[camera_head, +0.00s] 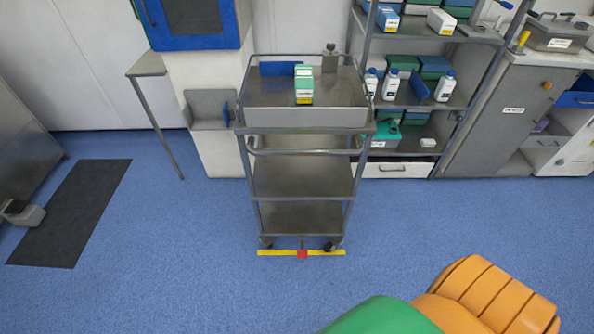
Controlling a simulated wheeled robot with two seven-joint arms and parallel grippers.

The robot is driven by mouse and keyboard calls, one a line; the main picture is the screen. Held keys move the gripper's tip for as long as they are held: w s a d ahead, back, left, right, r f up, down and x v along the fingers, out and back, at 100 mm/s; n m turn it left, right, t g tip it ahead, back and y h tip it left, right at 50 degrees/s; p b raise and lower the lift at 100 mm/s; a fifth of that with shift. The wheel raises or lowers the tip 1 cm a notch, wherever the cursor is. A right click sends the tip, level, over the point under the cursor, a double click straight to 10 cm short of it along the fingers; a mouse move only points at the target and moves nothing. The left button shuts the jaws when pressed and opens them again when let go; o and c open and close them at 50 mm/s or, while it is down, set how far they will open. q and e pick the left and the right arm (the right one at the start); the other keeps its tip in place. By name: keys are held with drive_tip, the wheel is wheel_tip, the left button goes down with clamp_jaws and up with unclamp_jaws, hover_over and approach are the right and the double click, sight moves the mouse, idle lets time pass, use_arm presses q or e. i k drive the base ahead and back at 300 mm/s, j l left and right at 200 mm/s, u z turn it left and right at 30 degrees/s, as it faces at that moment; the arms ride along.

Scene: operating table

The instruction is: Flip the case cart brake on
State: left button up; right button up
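The case cart (302,177) is a steel trolley with three levels, standing upright in the middle of the head view. A yellow bar (325,252) runs along its foot at floor level. A small red pedal (302,254) sits at the bar's middle, below a short stem. The view is too small to tell whether the pedal is up or down. Neither of my grippers is in view.
A green and orange rounded shape (487,297) fills the bottom right; I cannot tell what it is. A dark mat (75,210) lies at the left. Shelves (415,150) with bottles and boxes stand behind right. Blue floor in front of the cart is clear.

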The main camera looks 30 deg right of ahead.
sight(302, 254)
drive_tip(key=k+j+z, duration=0.1)
drive_tip(key=z, duration=0.95)
